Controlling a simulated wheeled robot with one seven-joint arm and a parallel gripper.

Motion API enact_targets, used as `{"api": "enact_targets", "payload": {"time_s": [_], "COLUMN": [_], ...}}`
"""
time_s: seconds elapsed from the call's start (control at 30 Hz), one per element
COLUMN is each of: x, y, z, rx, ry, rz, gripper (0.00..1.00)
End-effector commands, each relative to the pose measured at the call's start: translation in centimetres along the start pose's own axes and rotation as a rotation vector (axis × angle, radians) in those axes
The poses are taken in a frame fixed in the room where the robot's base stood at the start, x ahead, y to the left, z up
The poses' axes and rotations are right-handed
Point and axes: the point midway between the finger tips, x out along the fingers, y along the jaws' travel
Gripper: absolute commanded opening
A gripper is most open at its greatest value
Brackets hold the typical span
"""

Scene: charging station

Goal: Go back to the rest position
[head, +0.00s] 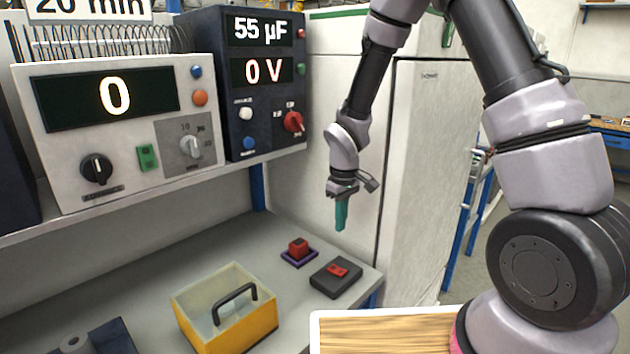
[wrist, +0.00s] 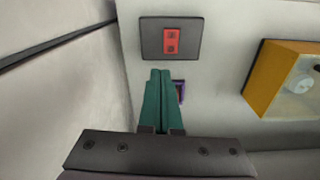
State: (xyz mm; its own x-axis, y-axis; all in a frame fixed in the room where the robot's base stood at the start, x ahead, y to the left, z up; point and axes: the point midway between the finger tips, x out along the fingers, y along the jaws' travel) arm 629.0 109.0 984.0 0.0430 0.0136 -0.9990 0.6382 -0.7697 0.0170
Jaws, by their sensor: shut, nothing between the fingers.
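My gripper (head: 341,214) has green fingers and hangs pointing down above the right end of the bench, in front of a tall white cabinet. In the wrist view my gripper (wrist: 159,76) shows its two green fingers together, with nothing between them. Below it on the bench is a dark pad with a red block (head: 337,270) on top; in the wrist view the red block (wrist: 171,40) lies just beyond the fingertips. A red cube (head: 298,247) sits on a small purple base; in the wrist view the fingers mostly hide the purple base (wrist: 180,90).
A yellow box with a dark handle (head: 225,330) stands on the bench; it also shows in the wrist view (wrist: 270,80). A shelf above holds a panel reading 0 (head: 113,95) and a dark unit reading 55 µF and 0 V (head: 264,70). The white cabinet (head: 430,180) is close behind my arm.

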Motion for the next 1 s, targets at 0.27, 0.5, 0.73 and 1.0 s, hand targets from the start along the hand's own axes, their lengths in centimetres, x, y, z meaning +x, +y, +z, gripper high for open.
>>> {"api": "enact_targets", "payload": {"time_s": [0.27,0.5,0.73,1.0], "x": [-13.5,-23.0,-30.0,-34.4], "y": [5.0,6.8,6.2,4.0], "z": [3.0,8.3,14.4,20.1], "rx": [0.305,0.563,0.791,0.976], "ry": [0.153,0.290,0.436,0.580], "rz": [0.039,0.035,0.003,-0.053], "gripper": [0.00,0.00,0.00,0.00]}}
